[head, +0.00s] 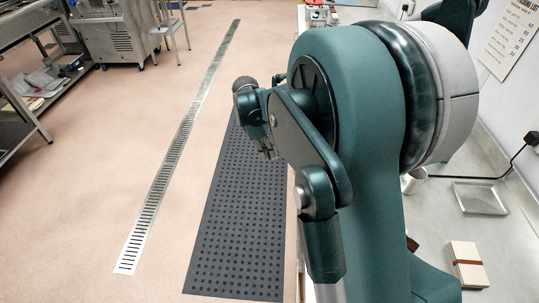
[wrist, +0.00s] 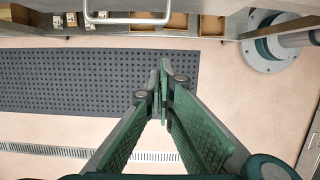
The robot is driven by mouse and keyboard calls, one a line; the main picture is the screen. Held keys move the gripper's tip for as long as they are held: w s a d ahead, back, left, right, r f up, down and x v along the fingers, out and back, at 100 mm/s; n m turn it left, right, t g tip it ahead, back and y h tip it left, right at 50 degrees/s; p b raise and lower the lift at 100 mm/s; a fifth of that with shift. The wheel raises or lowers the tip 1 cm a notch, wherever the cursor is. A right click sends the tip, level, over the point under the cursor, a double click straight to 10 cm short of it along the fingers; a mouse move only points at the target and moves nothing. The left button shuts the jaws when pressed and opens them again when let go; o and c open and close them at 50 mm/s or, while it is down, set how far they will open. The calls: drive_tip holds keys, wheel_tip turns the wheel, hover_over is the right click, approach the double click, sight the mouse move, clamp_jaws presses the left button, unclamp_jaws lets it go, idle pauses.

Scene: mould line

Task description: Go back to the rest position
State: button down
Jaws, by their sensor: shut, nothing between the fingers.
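My gripper (wrist: 164,72) points away from the wrist camera, its two green-padded fingers meeting at the tips with nothing between them. In the head view my gripper (head: 267,153) shows small, partly behind my own arm, above the black perforated floor mat. It hangs clear of the worktop on the right and touches nothing that I can see. Much of the middle of the head view is hidden by my arm.
The dark mat (head: 240,215) lies beside a metal floor drain (head: 170,170). On the right worktop are a shallow metal tray (head: 480,198) and a small banded box (head: 467,263). In the wrist view a metal rail (wrist: 128,20) crosses the top edge. Open floor lies left.

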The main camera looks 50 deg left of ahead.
drive_tip(key=shift+w, duration=0.1)
idle(0.3)
drive_tip(key=w+d+r+m+y, duration=0.1)
drive_tip(key=w+d+r+m, duration=0.2)
drive_tip(key=w+d+r, duration=0.5)
drive_tip(key=w+d+r+m, duration=0.1)
drive_tip(key=d+r+m, duration=0.25)
drive_tip(key=d, duration=0.75)
drive_tip(key=w+d+r+m+y, duration=0.1)
drive_tip(key=w+d+r+m, duration=0.1)
drive_tip(key=w+d+r, duration=0.6)
drive_tip(key=s+d+r+m+t, duration=0.1)
drive_tip(key=d+r+m, duration=0.1)
drive_tip(key=d, duration=0.7)
drive_tip(key=s+d+r+m, duration=0.1)
drive_tip(key=s+d+m, duration=0.1)
drive_tip(key=d, duration=0.6)
drive_tip(key=s+d+r+m+t, duration=0.1)
drive_tip(key=d+r+m, duration=0.15)
drive_tip(key=d, duration=0.65)
drive_tip(key=s+d+f+m+t, duration=0.1)
drive_tip(key=s+d+m, duration=0.5)
drive_tip(key=d, duration=0.7)
drive_tip(key=s+d+f+m+t, duration=0.2)
drive_tip(key=s+d+m, duration=0.4)
drive_tip(key=s+d, duration=0.4)
drive_tip(key=d, duration=0.4)
drive_tip(key=shift+s+f, duration=0.35)
drive_tip(key=shift+s, duration=0.05)
